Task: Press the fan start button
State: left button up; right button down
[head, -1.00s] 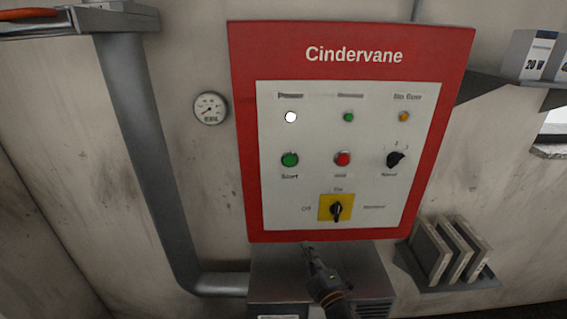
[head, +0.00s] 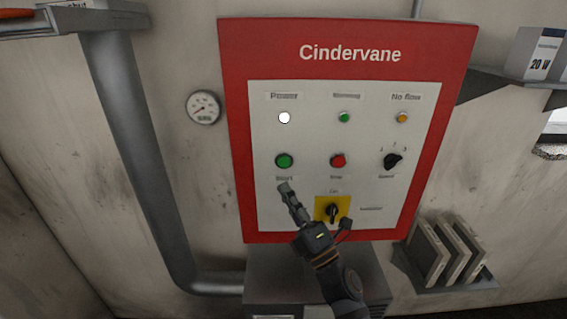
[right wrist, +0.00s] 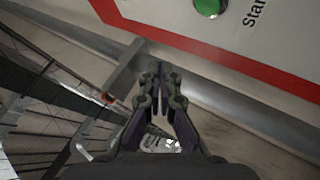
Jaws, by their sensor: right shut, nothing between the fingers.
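The green start button (head: 284,161) sits on the white face of the red-framed Cindervane panel (head: 233,130), at the left of the middle row. It also shows at the top of the right wrist view (right wrist: 209,6), partly cut off, with its "Start" label beside it. My right gripper (head: 284,187) is shut and empty, its fingertips just below the green button in the head view and overlapping the Start label. In the right wrist view its fingers (right wrist: 160,72) appear apart from the button. My left gripper is not in view.
A red button (head: 338,160), black speed selector (head: 393,160) and yellow-backed rotary switch (head: 346,203) are near the green button. The power lamp (head: 284,118) is lit white. A grey duct (head: 130,140) and a gauge (head: 203,107) are left; a shelf with panels (head: 442,255) is right.

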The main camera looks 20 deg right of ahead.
jog(key=b, duration=0.2)
send_near(280, 159)
notch_tip(280, 159, up, 3)
jog(key=w+a, duration=0.2)
jog(key=a, duration=0.1)
jog(key=shift+w+d+r, duration=0.15)
jog(key=shift+w+d, duration=0.05)
jog(key=shift+w, duration=0.2)
jog(key=shift+w+d+r, duration=0.1)
jog(key=shift+w+d, duration=0.15)
jog(key=shift+w, duration=0.2)
dwell(0.5)
jog(key=shift+w+d, duration=0.1)
jog(key=shift+w, duration=0.3)
jog(key=shift+w+d+b, duration=0.1)
jog(key=shift+w+b, duration=0.2)
jog(key=shift+w, duration=0.1)
dwell(0.5)
jog(key=shift+s, duration=0.2)
jog(key=shift+s+a, duration=0.2)
jog(key=shift+s, duration=0.45)
